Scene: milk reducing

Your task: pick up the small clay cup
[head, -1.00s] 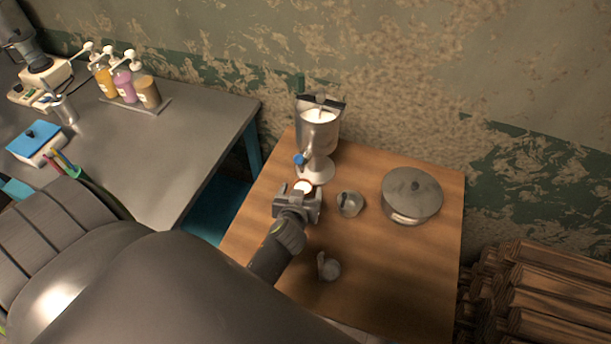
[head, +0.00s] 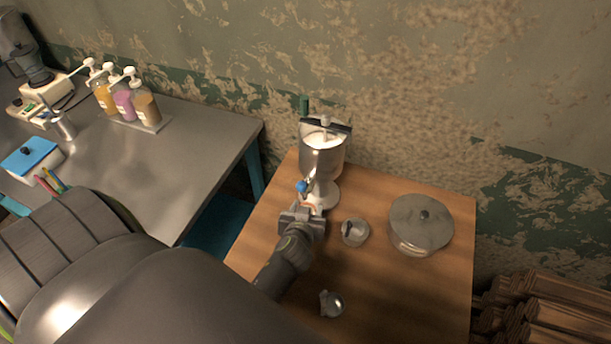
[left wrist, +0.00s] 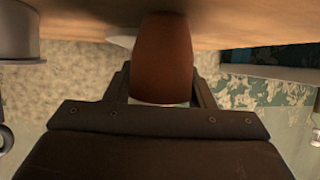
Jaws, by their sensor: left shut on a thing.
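The small clay cup (left wrist: 162,58) is reddish brown and fills the gap between my left gripper's fingers in the left wrist view. My left gripper (head: 303,216) is shut on it. In the head view only a little of the cup shows past the gripper, just in front of the dispenser's foot. Whether the cup touches the tabletop cannot be told. My right gripper is in neither view.
A metal dispenser (head: 322,160) with white contents and a blue tap knob stands right behind the cup. A small metal cup (head: 355,232), a lidded pot (head: 421,226) and another small metal item (head: 333,303) stand on the wooden table (head: 400,290).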

